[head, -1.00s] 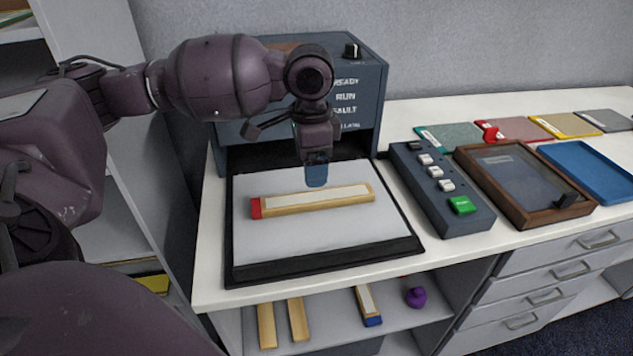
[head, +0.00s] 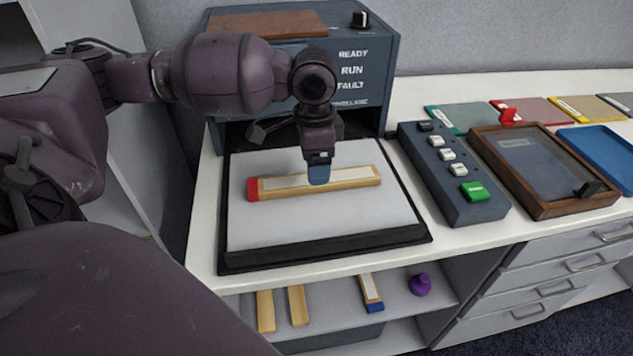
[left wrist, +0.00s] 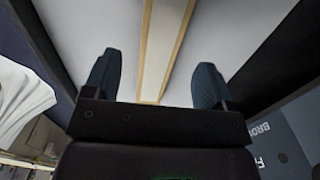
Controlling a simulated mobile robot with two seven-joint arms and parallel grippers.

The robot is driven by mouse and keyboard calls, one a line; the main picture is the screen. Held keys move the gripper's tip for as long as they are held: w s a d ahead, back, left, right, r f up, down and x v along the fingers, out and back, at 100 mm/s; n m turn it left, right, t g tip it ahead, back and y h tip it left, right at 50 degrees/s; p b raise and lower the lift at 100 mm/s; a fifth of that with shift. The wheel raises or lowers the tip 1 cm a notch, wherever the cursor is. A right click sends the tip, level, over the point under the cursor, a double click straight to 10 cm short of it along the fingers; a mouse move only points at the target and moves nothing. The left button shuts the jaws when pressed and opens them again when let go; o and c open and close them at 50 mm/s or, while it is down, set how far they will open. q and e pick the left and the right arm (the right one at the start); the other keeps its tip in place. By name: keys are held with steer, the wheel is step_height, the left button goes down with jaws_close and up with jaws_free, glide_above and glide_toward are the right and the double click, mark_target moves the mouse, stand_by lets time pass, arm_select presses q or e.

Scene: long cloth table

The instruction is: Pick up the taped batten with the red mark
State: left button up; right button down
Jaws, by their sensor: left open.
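The taped batten (head: 345,182) is a pale wooden strip with white tape along its top and a red mark (head: 253,189) at its left end. It lies across the white plate of a black-edged tray (head: 325,233). My left gripper (head: 319,178) is over the middle of the batten, pointing down. In the left wrist view the gripper (left wrist: 158,85) is open, with one finger on each side of the batten (left wrist: 160,50), which runs between them. Whether the fingers reach down beside it is hard to tell. The red end is outside the wrist view. My right gripper is not in view.
A blue-grey machine (head: 365,75) stands right behind the tray. A button box (head: 455,175) with a green button and a wood-framed tray (head: 540,165) stand to the right. A shelf below holds two plain battens, a blue-ended batten (head: 371,292) and a purple knob (head: 420,284).

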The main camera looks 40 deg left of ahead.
arm_select(q)
step_height(320, 180, down, 5)
steer(key=shift+r+b, duration=0.2)
steer(key=shift+b, duration=0.4)
steer(key=shift+r, duration=0.15)
steer(key=shift+c, duration=0.5)
steer(key=c, duration=1)
